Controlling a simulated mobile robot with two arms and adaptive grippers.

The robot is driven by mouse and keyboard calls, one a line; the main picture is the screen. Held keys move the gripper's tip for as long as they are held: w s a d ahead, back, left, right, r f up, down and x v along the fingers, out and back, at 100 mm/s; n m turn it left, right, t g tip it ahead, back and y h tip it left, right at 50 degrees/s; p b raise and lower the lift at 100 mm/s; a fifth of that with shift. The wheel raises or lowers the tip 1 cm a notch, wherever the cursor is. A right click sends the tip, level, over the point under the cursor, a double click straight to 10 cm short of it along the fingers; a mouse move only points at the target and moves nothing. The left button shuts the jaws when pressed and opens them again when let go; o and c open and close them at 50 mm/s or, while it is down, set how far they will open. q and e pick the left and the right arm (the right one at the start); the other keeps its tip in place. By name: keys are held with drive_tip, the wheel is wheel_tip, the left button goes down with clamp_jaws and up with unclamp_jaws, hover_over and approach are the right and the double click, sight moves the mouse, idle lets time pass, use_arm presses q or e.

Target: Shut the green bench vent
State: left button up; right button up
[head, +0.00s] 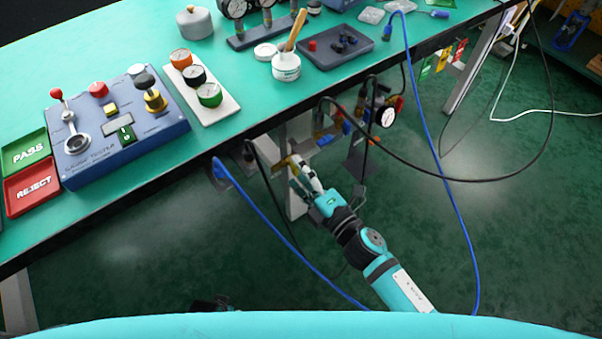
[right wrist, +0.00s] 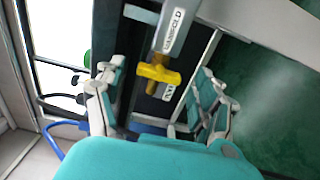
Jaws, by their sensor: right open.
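My right gripper (head: 300,172) reaches under the front edge of the bench in the head view. It is open. In the right wrist view its two fingers (right wrist: 160,103) stand wide apart on either side of a yellow valve handle (right wrist: 158,73), with no contact visible. The handle sits on a grey body labelled MANIFOLD, with another label below it. A green rounded part (right wrist: 87,59), partly hidden behind the left finger, shows farther left; I cannot tell whether it is the green vent. My left gripper cannot be made out.
The green bench (head: 335,82) carries a blue tester (head: 120,135), a gauge plate (head: 222,108) and a dark tray (head: 350,60). A black hose (head: 470,178) and blue cable (head: 440,150) hang near my right arm. Several fittings and a gauge (head: 386,117) hang under the bench edge.

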drive_tip(key=v, duration=1.2)
drive_tip(key=s+d+f+m+g+h, duration=0.1)
drive_tip(key=d+f+m+g+h, duration=0.2)
drive_tip(key=f+m, duration=0.45)
drive_tip(key=s+d+f+m+g+h, duration=0.1)
drive_tip(key=d+f+m+h, duration=0.4)
drive_tip(key=f, duration=0.5)
drive_tip(key=s+d+f+m+g+h, duration=0.1)
drive_tip(key=d+f+m+g+h, duration=0.1)
drive_tip(key=d+f+m, duration=0.45)
drive_tip(key=s+f+m+g, duration=0.4)
drive_tip(key=s+f+g, duration=0.2)
drive_tip(key=s+f, duration=0.5)
use_arm(q)
drive_tip(key=s+a+r+p, duration=0.1)
drive_tip(key=s+p, duration=0.6)
drive_tip(key=s+a+r+g+p, duration=0.1)
drive_tip(key=s+p, duration=0.6)
drive_tip(key=p, duration=0.1)
drive_tip(key=shift+a+r, duration=0.25)
drive_tip(key=shift+a, duration=0.05)
use_arm(e)
drive_tip(key=s+d+r+g, duration=0.1)
drive_tip(key=s+r, duration=0.2)
drive_tip(key=s, duration=1.1)
drive_tip(key=shift+s+d+h, duration=0.3)
drive_tip(key=shift+s+d, duration=0.05)
